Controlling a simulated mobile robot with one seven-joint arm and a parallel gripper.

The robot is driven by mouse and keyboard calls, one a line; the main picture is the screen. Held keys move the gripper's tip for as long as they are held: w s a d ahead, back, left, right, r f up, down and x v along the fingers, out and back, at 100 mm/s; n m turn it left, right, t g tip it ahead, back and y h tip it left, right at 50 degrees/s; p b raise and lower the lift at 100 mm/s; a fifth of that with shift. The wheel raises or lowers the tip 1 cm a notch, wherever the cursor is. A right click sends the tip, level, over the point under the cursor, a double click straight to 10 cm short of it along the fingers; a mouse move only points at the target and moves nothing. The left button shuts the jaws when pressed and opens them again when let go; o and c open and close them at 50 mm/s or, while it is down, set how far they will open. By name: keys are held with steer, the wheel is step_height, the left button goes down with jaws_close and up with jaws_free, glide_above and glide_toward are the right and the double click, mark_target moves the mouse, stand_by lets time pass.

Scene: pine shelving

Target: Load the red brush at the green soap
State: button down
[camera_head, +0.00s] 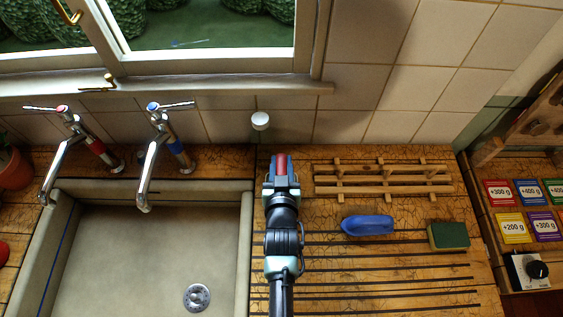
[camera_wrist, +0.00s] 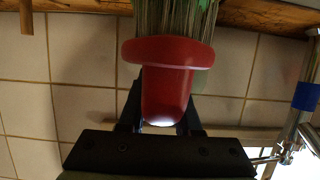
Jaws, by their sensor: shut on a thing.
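My gripper (camera_head: 281,185) is shut on the red brush (camera_head: 281,165), above the counter just right of the sink. In the wrist view the red brush (camera_wrist: 168,85) sits between my fingers, its pale bristles pointing to the top edge of the picture. Small green patches show among the bristle ends there; I cannot tell whether they are soap on the bristles or something behind. No green soap can be clearly made out. A green block with a yellowish side (camera_head: 448,236), like a sponge, lies on the counter at right.
A wooden rack (camera_head: 382,180) lies right of my gripper, with a blue object (camera_head: 367,225) in front of it. The sink (camera_head: 150,250) and two taps are at left. A white knob (camera_head: 260,121) is on the tiled wall. Coloured weight cards and a dial are at far right.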

steer(key=shift+f+b, duration=0.45)
steer(key=shift+f, duration=0.05)
stand_by(1.2)
steer(key=shift+r, duration=0.1)
step_height(320, 180, up, 7)
steer(key=p, duration=0.6)
stand_by(0.9)
